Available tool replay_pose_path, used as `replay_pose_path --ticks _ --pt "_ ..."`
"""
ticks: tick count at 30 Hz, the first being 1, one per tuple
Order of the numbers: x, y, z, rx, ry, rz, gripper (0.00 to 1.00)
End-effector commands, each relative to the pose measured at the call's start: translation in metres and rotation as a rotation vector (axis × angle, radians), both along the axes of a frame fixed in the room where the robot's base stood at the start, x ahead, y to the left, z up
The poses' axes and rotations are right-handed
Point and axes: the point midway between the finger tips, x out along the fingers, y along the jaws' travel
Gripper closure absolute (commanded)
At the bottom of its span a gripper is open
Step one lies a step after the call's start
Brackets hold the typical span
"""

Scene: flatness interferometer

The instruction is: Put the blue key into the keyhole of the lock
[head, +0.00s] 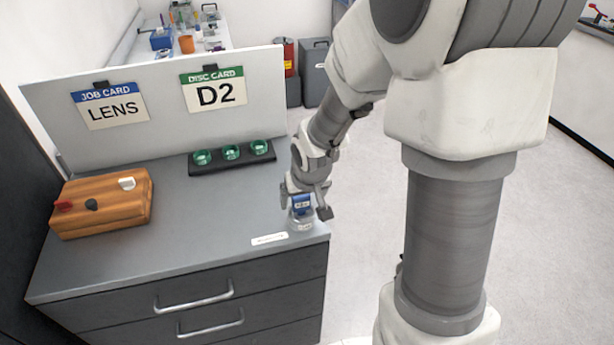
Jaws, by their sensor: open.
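A small blue piece with a label, which looks like the blue key (302,203), stands upright at the right front corner of the grey worktop. It sits directly above a small pale grey round body, which looks like the lock (301,223). My gripper (304,206) is open, pointing down, with one finger at each side of the blue piece. The keyhole is hidden, and I cannot tell how deep the key is in it. A wooden block (110,212) at the left holds a red key (63,205), a dark key (91,204) and a white key (127,184).
A black rack (222,167) with three green cups stands at the back. Behind it is a white panel (160,130) with a LENS card and a D2 card. A small white label (269,239) lies by the front edge. The middle of the worktop (190,215) is clear.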

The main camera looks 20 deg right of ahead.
Motion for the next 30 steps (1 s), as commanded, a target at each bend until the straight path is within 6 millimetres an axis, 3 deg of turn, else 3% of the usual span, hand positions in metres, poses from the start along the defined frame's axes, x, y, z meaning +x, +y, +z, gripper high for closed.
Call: replay_pose_path --ticks 3,18,24,30 --pt "-0.008 -0.001 0.026 0.000 -0.006 -0.002 0.11" --pt "-0.045 0.000 0.113 -0.002 -0.004 0.000 0.11" --pt "-0.054 0.000 0.135 -0.002 -0.006 0.002 0.11" --pt "-0.059 0.000 0.143 -0.001 -0.003 0.003 0.11"
